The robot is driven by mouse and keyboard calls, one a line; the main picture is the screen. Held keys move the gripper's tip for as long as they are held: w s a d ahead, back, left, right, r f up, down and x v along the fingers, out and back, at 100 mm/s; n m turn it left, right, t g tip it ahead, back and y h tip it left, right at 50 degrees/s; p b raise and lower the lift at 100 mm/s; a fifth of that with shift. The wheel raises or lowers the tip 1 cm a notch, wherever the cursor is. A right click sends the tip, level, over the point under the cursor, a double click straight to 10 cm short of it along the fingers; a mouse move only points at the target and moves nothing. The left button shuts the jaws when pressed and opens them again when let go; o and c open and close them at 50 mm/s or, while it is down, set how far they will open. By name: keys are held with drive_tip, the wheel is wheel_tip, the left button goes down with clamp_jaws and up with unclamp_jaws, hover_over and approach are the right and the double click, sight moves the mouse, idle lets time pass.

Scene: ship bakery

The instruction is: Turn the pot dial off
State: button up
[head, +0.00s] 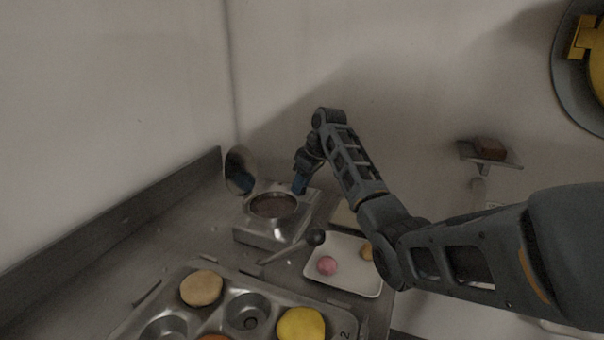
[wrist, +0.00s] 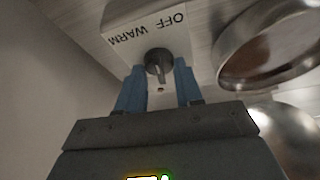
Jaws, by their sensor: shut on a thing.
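The pot dial (wrist: 157,62) is a small dark knob on a light metal panel marked OFF and WARM, seen in the wrist view. My gripper (wrist: 158,84) has its two blue fingers on either side of the dial and is shut on it. The dial's pointer direction is hard to tell. In the head view my gripper (head: 300,184) is at the right side of the metal warmer (head: 262,236), which holds a round pot (head: 272,206) of brown contents. The dial is hidden there. The pot's lid (head: 240,170) stands open at the left.
A muffin tin (head: 250,312) with round coloured pieces lies in front. A white tray (head: 345,285) with a pink ball (head: 327,265) is right of the warmer, and a dark-knobbed handle (head: 315,238) lies between. A wall shelf (head: 490,153) is at the right.

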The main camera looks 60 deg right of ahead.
drive_tip(key=m, duration=0.1)
drive_tip(key=m+h+p, duration=0.1)
drive_tip(key=m, duration=0.1)
drive_tip(key=shift+w+a+m, duration=0.1)
drive_tip(key=shift+a+m, duration=0.05)
drive_tip(key=shift+m, duration=0.15)
drive_tip(key=shift+m+g+h, duration=0.5)
drive_tip(key=shift+m+h, duration=0.3)
drive_tip(key=shift+m, duration=1)
drive_tip(key=o, duration=1)
drive_tip(key=v, duration=0.7)
drive_tip(key=shift+r+b, duration=0.35)
drive_tip(key=shift+r, duration=0.05)
drive_tip(key=shift+a, duration=0.1)
